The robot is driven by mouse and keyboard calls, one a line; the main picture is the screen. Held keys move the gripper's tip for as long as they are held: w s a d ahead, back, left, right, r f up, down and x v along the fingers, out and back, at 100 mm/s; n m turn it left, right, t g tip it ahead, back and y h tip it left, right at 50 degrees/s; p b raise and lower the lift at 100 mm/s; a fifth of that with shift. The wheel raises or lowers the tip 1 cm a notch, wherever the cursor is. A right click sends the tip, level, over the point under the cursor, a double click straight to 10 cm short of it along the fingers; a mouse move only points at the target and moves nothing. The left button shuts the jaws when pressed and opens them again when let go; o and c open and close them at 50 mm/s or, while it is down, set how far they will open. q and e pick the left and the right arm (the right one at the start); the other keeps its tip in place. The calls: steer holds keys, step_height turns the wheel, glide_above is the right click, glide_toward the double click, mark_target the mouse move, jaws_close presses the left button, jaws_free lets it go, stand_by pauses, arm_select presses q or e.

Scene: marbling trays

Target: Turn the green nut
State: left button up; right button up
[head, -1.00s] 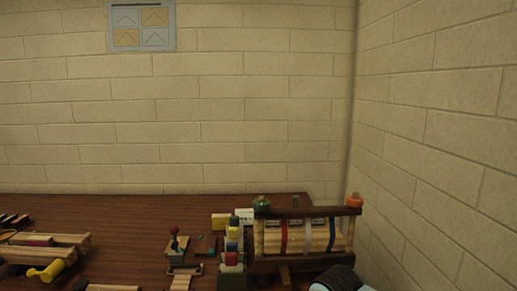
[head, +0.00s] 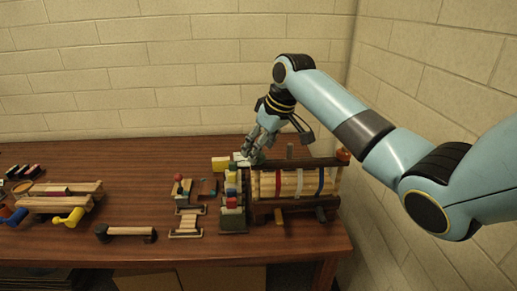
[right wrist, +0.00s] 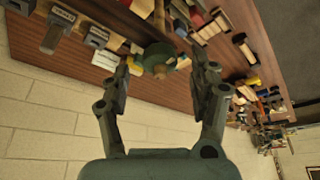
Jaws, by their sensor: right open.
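The green nut (right wrist: 158,56) sits between the two fingers of my right gripper (right wrist: 160,66) in the right wrist view. The fingers are apart, one on each side, with space visible around the nut. In the head view the green nut (head: 259,158) is largely hidden behind my right gripper (head: 254,147), which reaches down at the left end of the wooden rack (head: 295,164). An orange nut (head: 343,155) tops the rack's right end. My left gripper is not in view.
A stand of coloured blocks (head: 233,200) is left of the rack. A small board with a red knob (head: 179,177) and a wooden frame with yellow handle (head: 70,216) lie further left. The brick wall is close behind and right.

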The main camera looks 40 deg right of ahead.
steer(key=shift+x, duration=1.1)
steer(key=c, duration=1.1)
